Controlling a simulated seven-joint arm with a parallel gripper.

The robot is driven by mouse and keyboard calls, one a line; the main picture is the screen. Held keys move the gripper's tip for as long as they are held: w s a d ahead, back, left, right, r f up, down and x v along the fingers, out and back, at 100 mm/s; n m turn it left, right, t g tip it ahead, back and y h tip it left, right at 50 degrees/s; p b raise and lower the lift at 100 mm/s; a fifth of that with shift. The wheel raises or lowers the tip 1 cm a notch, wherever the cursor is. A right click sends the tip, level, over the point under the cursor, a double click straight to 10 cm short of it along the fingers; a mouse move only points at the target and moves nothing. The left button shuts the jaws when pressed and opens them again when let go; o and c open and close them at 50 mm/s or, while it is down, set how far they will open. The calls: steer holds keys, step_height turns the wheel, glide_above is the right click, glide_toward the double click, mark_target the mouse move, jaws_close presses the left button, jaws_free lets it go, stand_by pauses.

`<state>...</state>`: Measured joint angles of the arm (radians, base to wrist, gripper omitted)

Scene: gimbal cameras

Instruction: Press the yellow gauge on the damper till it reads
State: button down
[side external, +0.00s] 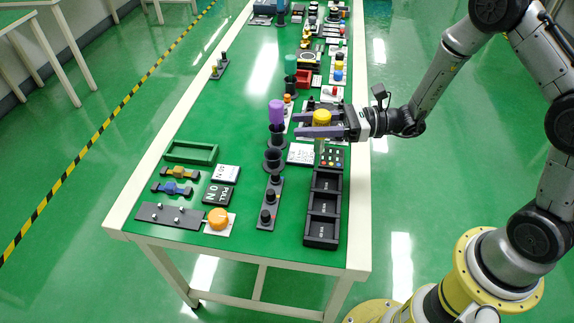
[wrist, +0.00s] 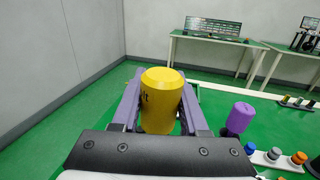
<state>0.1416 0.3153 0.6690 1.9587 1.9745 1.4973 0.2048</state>
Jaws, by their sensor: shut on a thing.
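The yellow gauge (wrist: 160,102) is a short yellow cylinder with a bevelled top and a dark mark on its left side. My gripper (wrist: 160,100) is shut on it, with a purple finger on each side. In the side external view my gripper (side external: 318,124) holds the yellow gauge (side external: 322,117) upright above the right half of the green table. A thin pale stem shows below the gauge. I cannot tell for certain which piece is the damper, or whether the gauge touches anything beneath it.
A purple cylinder (side external: 276,111) stands on a black holder left of my gripper. Many small fixtures crowd the far right side. The table's left middle (side external: 215,115) is clear.

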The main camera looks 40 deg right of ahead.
steer(key=s+a+f+n+g+y, duration=0.1)
steer(key=a+n+g, duration=0.2)
steer(key=a, duration=0.5)
steer(key=s+a+f+n+g+y, duration=0.1)
steer(key=a+n+g, duration=0.1)
steer(key=a+g, duration=0.3)
steer(key=a, duration=0.3)
steer(key=shift+s+f+n+y, duration=0.25)
steer(key=shift+s+n+y, duration=0.1)
steer(key=shift+n+y, duration=0.05)
step_height(320, 180, down, 6)
steer(key=shift+f, duration=0.2)
steer(key=shift+f, duration=0.55)
stand_by(1.5)
steer(key=shift+r, duration=0.1)
step_height(320, 180, up, 6)
stand_by(0.7)
